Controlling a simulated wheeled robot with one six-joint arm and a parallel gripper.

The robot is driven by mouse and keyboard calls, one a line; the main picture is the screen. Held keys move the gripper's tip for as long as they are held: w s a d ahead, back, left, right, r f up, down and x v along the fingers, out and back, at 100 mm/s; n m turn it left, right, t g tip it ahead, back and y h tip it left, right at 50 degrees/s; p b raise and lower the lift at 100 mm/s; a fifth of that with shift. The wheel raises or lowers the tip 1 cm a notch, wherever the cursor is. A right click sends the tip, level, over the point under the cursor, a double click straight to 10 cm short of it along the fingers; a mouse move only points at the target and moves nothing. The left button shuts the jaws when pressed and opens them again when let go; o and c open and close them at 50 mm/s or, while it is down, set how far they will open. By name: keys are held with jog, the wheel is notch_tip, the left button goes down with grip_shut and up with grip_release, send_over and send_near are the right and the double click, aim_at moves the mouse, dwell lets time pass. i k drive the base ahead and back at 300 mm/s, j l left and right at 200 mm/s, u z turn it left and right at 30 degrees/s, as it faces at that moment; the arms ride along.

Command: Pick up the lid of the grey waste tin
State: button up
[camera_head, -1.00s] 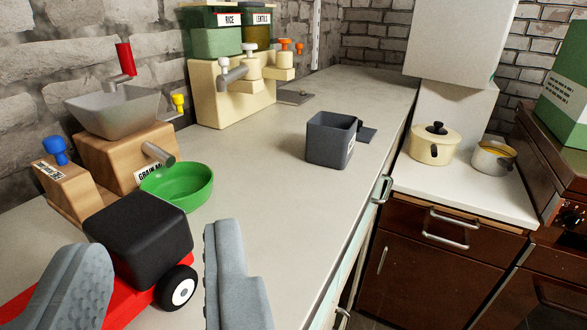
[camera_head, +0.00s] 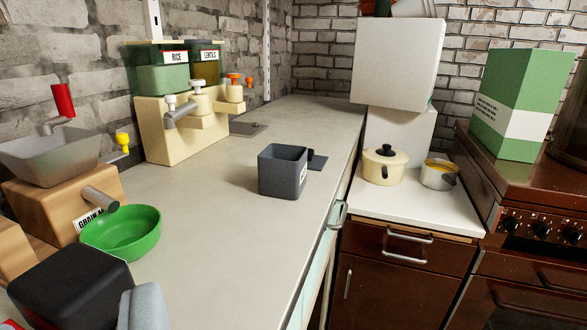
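The grey waste tin (camera_head: 283,173) is a dark grey, square, open-topped box on the counter, in the middle of the view. My gripper (camera_head: 144,308) shows only one grey finger at the bottom left edge, well to the left of and nearer than the tin. No second finger lies beside it, so it appears open; the other finger is out of view. I see nothing held.
A black block (camera_head: 70,288) is beside my finger, with a green bowl (camera_head: 120,233) and wooden grain mill (camera_head: 60,200) behind it. A cream dispenser (camera_head: 185,130) and grey plate (camera_head: 244,128) stand farther back. The counter (camera_head: 215,230) is clear around the tin.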

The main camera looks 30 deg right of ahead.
aim_at(317, 163)
jog(key=i+l+u, duration=0.1)
jog(key=l, duration=0.45)
jog(key=i+l, duration=0.15)
jog(key=l, duration=0.35)
jog(key=i+l+u, duration=0.15)
jog(key=l, duration=0.95)
jog(key=i+u, duration=0.05)
